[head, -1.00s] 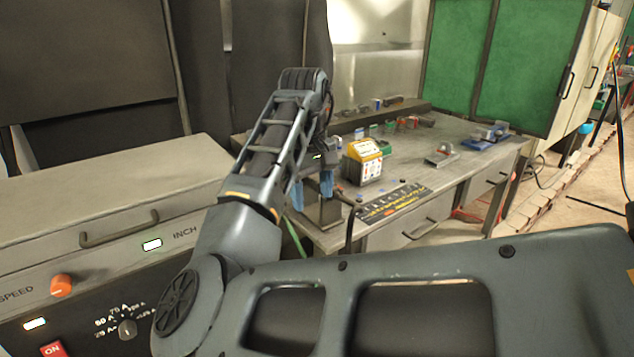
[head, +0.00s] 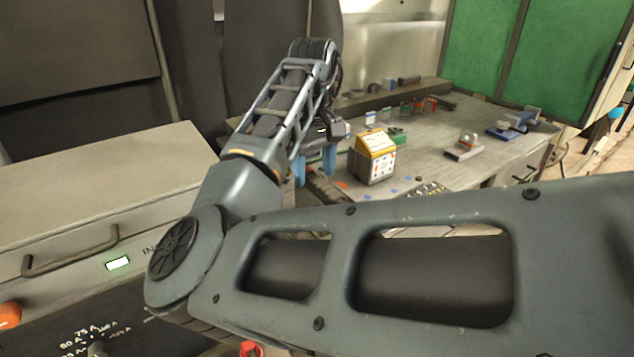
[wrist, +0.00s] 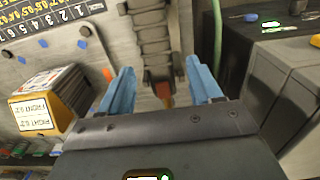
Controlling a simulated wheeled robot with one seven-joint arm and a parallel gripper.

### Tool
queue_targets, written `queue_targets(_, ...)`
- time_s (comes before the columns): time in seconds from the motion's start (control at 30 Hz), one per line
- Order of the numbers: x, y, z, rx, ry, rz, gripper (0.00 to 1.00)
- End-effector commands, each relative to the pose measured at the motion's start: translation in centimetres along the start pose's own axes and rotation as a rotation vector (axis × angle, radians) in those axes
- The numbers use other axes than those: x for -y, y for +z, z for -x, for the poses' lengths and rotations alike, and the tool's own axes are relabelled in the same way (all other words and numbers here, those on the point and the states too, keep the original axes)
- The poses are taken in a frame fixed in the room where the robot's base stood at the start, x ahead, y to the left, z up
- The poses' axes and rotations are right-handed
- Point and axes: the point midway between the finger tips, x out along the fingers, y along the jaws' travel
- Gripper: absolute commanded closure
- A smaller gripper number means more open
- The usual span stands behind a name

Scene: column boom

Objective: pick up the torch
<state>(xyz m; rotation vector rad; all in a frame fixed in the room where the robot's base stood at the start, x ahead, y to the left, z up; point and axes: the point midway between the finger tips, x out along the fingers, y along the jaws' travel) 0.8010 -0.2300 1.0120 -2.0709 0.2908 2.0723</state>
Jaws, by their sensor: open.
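My gripper (head: 314,178) is open, its two blue fingers pointing down over the near left end of the workbench. It also shows in the wrist view (wrist: 160,68). Between and beyond the fingers lies a dark grey ridged object (wrist: 153,38), with a small orange-red piece (wrist: 164,92) below it in the picture. I cannot tell whether this ridged object is the torch. The fingers appear apart from it, and nothing is held. In the head view, my gripper and arm hide most of that spot.
A yellow-and-white box (head: 376,157) stands on the workbench (head: 425,150) right of my gripper. A black-and-yellow numbered strip (wrist: 50,14) lies nearby. A green hose (wrist: 218,28) runs beside the bench. A grey machine cabinet (head: 100,185) stands at left.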

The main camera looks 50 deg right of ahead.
Motion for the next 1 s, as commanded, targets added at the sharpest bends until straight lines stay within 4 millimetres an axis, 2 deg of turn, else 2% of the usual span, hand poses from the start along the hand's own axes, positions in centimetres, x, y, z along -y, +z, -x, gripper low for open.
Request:
queue_targets(0.4, 0.0, 0.6, -5.1, 0.001, 0.000, 0.000, 0.36)
queue_targets(0.73, 0.0, 0.6, -5.8, 0.000, 0.000, 0.000, 0.36)
queue_targets(1.0, 0.0, 0.6, -5.8, 0.000, 0.000, 0.000, 0.62)
